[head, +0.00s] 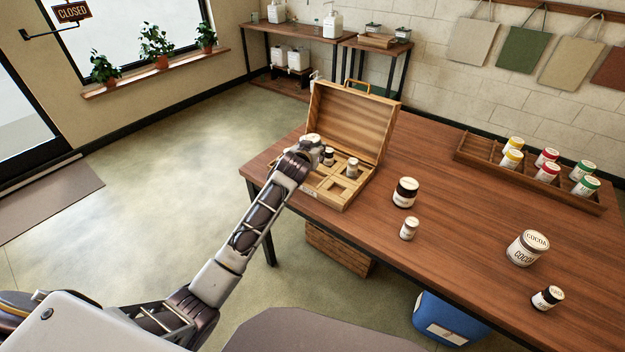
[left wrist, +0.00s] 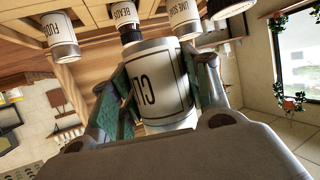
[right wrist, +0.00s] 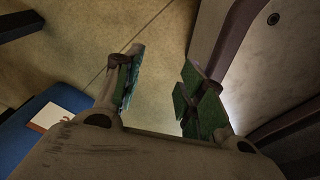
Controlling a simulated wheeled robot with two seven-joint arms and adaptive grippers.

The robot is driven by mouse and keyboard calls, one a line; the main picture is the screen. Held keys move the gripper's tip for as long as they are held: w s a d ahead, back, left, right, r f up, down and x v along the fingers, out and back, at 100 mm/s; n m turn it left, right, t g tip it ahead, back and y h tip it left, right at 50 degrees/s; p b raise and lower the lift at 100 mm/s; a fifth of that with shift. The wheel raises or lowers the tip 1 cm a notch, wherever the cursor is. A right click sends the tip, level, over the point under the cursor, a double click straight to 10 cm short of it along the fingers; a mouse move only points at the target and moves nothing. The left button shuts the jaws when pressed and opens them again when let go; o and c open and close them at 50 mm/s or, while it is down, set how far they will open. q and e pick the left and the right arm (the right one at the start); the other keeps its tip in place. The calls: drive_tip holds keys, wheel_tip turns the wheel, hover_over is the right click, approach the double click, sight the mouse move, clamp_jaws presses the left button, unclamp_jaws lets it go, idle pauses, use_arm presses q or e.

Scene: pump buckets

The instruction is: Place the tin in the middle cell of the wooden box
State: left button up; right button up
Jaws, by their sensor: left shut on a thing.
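The open wooden box (head: 345,196) stands at the table's left end, its lid raised. My left gripper (head: 306,151) is over the box's left part. In the left wrist view, its green-padded fingers are shut on a large white tin (left wrist: 160,62) with partly hidden dark lettering. The tin's top shows in the head view (head: 313,138). The arm hides part of the box, and I cannot tell whether the tin touches it. A dark-lidded jar (head: 329,155) and a pale-lidded jar (head: 351,167) stand in the box. My right gripper (right wrist: 160,90) is open and empty above the floor.
A long rack (head: 470,157) holds several coloured tins. A crate (head: 338,250) and a blue bin (head: 445,318) are below.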

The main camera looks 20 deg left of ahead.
use_arm(q)
drive_tip(key=shift+f, duration=0.55)
wheel_tip(320, 180, down, 3)
drive_tip(key=shift+f, duration=0.2)
drive_tip(key=shift+f+b, duration=0.3)
drive_tip(key=shift+f, duration=0.55)
use_arm(e)
drive_tip(key=shift+w+d, duration=0.25)
drive_tip(key=shift+w, duration=0.4)
drive_tip(key=shift+s, duration=0.1)
